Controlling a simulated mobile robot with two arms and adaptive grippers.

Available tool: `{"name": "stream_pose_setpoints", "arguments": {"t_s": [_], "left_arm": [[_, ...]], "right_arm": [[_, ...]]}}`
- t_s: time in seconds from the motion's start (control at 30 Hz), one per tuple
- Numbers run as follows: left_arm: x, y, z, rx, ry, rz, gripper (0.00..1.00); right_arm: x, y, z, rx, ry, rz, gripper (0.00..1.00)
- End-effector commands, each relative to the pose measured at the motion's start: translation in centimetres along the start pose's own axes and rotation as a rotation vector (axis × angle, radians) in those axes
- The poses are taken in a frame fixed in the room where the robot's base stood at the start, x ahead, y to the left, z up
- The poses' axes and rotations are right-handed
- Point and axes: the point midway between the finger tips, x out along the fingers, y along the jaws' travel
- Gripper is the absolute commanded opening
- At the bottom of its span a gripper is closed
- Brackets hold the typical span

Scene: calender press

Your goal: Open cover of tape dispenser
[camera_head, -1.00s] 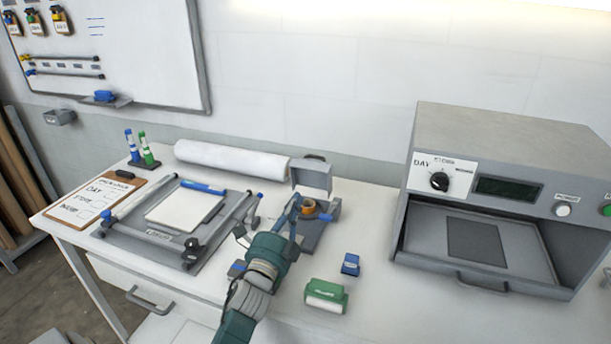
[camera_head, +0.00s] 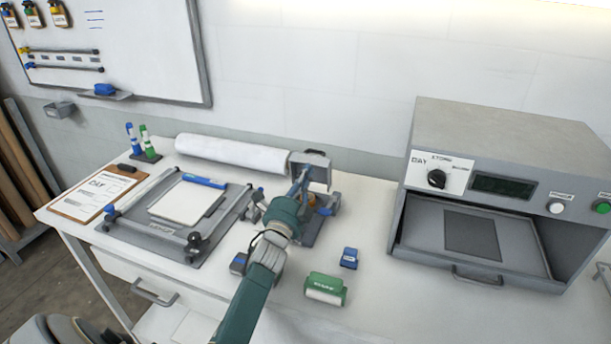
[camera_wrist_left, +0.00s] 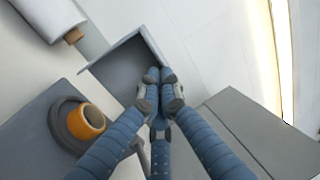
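The tape dispenser (camera_head: 312,232) stands on the bench, its grey base partly hidden behind my left gripper (camera_head: 303,176). Its grey box-like cover (camera_head: 320,162) is raised at the back, standing up off the orange tape roll (camera_head: 325,211). In the left wrist view the cover (camera_wrist_left: 118,68) shows its hollow side, and the tape roll (camera_wrist_left: 86,121) lies uncovered at the left. The blue fingers of my left gripper (camera_wrist_left: 159,76) are brought together, tips at the cover's edge. I cannot tell whether they pinch it. My right gripper is not in view.
A white roll (camera_head: 232,155) lies behind the dispenser. A frame with paper (camera_head: 185,202) is at its left. A blue block (camera_head: 349,258) and a green block (camera_head: 326,288) sit in front. A grey press (camera_head: 500,170) stands at the right.

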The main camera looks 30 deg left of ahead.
Motion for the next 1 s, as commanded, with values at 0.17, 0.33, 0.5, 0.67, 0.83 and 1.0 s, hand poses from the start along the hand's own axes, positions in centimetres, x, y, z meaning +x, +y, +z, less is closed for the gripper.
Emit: {"name": "stream_pose_setpoints", "arguments": {"t_s": [0.17,0.33,0.5,0.67,0.83,1.0], "left_arm": [[3.1,-1.2,0.1,0.004,0.001,-0.007,0.0],[4.5,-2.4,-0.1,0.001,0.003,0.065,0.0],[4.8,-2.0,0.0,0.001,0.001,0.104,0.0],[4.8,-1.7,0.0,0.0,0.0,0.111,0.0],[4.8,-1.7,0.0,0.0,0.0,0.11,0.0],[4.8,-1.8,0.1,0.0,0.001,0.11,0.0]], "right_arm": [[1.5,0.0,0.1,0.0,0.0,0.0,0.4],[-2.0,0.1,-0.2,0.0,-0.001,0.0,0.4],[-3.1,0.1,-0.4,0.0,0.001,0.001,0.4],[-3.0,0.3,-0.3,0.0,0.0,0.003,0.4],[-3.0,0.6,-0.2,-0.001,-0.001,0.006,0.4],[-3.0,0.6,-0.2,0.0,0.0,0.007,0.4]]}}
